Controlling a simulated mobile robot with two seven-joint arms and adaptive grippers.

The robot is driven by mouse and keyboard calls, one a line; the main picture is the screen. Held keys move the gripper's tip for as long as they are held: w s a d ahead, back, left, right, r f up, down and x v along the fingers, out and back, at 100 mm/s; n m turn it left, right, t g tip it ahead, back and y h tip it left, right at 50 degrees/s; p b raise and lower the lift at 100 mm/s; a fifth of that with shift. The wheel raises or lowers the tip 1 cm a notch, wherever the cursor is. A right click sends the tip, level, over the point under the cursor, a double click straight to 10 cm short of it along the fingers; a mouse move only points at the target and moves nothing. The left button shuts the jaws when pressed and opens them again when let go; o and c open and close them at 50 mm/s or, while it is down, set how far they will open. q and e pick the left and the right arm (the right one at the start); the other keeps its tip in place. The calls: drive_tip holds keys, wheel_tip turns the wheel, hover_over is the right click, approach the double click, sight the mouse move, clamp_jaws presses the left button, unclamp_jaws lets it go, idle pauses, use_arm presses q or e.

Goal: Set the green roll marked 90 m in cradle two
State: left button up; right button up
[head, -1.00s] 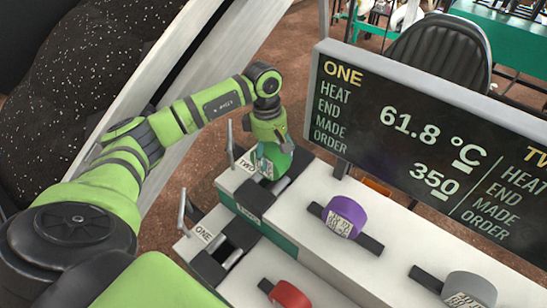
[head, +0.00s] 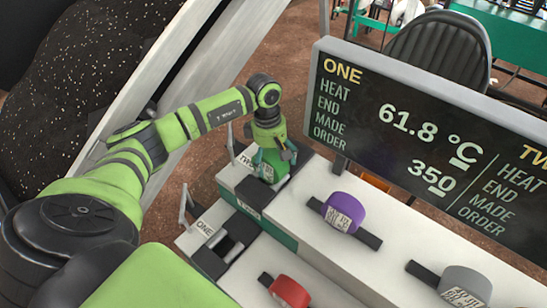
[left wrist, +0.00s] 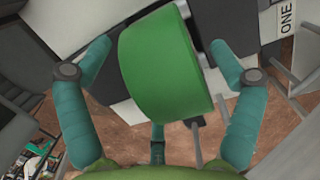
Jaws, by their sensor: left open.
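The green roll (head: 276,174) is at cradle two (head: 252,191), beside the plate lettered TWO. In the left wrist view the green roll (left wrist: 165,65) fills the space between my fingers, and its marking is not readable. My left gripper (head: 273,158) is over it, pointing down. In the left wrist view the teal fingers of my left gripper (left wrist: 160,62) are spread on either side of the roll, with gaps showing. How fully the roll rests in the cradle is hidden. My right gripper is not in view.
Cradle one (head: 224,250) is empty, nearer me. A purple roll (head: 343,212), a red roll (head: 289,292) and a grey roll (head: 465,286) lie on dark holders on the white bench (head: 350,262). A large display (head: 430,135) stands behind; thin upright posts flank the cradles.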

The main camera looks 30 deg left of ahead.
sight(269, 158)
use_arm(q)
drive_tip(key=shift+r+p, duration=0.25)
drive_tip(key=shift+p, duration=0.05)
wheel_tip(269, 158, up, 12)
drive_tip(key=a+b, duration=0.1)
drive_tip(key=b, duration=0.2)
drive_tip(key=shift+a+f, duration=0.15)
drive_tip(key=shift+a, duration=0.1)
